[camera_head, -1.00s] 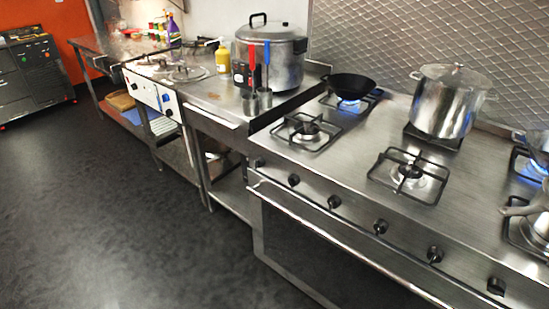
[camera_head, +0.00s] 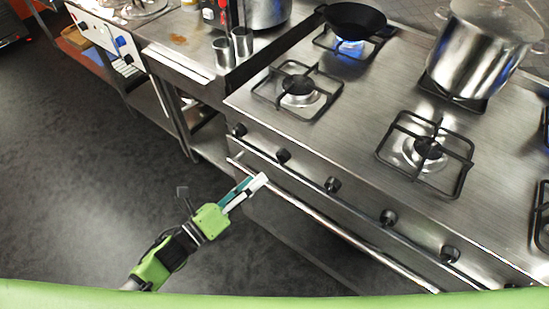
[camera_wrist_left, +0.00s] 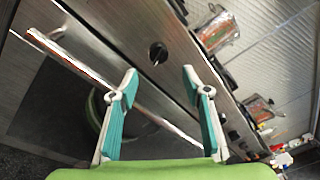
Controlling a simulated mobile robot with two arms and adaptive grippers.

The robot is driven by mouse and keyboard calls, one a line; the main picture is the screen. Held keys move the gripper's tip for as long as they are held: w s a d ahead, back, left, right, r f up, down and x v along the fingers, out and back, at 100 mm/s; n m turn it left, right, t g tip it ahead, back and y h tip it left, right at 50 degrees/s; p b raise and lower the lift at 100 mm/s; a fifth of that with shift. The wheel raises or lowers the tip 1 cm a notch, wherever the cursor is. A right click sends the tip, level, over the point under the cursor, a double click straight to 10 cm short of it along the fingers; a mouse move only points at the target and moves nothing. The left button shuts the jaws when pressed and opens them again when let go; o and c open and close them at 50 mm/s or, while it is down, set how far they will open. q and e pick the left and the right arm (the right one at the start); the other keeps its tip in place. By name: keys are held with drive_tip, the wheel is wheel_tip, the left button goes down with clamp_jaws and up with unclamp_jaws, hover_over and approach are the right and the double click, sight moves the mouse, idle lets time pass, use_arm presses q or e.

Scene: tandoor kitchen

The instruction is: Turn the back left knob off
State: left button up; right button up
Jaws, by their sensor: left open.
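Black knobs line the stove's front panel. The leftmost knob (camera_head: 238,131) and the second knob (camera_head: 283,156) are near my left gripper (camera_head: 258,183), which is beside the oven handle, in front of and below the knobs. A blue flame (camera_head: 348,45) burns on the back left burner under a black wok (camera_head: 354,19). In the left wrist view my left gripper (camera_wrist_left: 160,72) is open and empty, its teal fingers apart. One knob (camera_wrist_left: 158,53) shows ahead between the fingertips, not touched. Which knob belongs to the back left burner cannot be told. My right gripper is not in view.
The oven handle (camera_head: 340,231) runs below the knobs, close to my left gripper. A large steel pot (camera_head: 478,50) stands at the back. The front left burner (camera_head: 298,88) shows no flame. A counter with steel cups (camera_head: 242,42) adjoins on the left. The floor is clear.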

sight(282, 157)
use_arm(q)
drive_tip(key=p+x, duration=0.1)
drive_tip(key=x, duration=0.8)
drive_tip(key=shift+w+f, duration=0.1)
drive_tip(key=shift+w, duration=0.05)
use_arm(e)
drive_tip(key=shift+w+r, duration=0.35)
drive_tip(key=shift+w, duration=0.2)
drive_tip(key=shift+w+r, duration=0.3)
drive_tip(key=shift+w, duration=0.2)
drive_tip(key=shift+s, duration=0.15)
use_arm(q)
drive_tip(key=c, duration=1.1)
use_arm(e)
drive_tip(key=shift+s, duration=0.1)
